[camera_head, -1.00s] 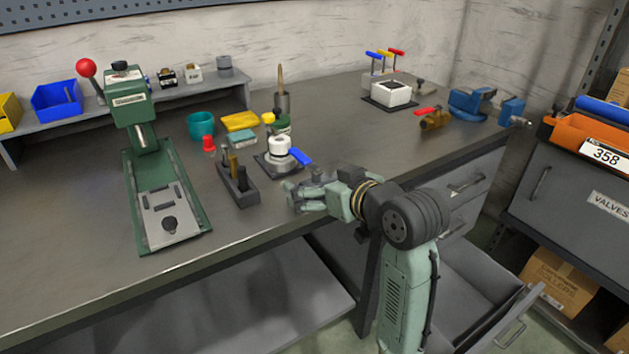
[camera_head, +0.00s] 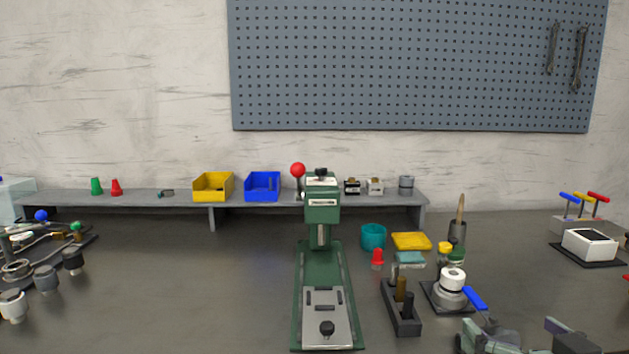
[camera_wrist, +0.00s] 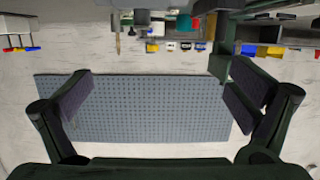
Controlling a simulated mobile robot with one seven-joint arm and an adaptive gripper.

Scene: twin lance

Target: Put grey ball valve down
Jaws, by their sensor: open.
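My gripper (camera_head: 487,338) shows only in part at the bottom right edge of the head view. In the wrist view my gripper (camera_wrist: 162,88) is open, with its two dark fingers wide apart and nothing between them. A blue lever (camera_head: 475,298) on a small grey body, which looks like the grey ball valve, is on the bench just behind my gripper and right of a white-topped round fixture (camera_head: 451,284). My gripper partly hides its body, and I cannot tell whether they touch.
A green press (camera_head: 324,270) stands mid-bench. A dark holder (camera_head: 402,312) with upright pieces is left of the valve. A white box (camera_head: 589,245) with coloured T-handles behind it is at the far right. The bench between the press and the left-hand parts is clear.

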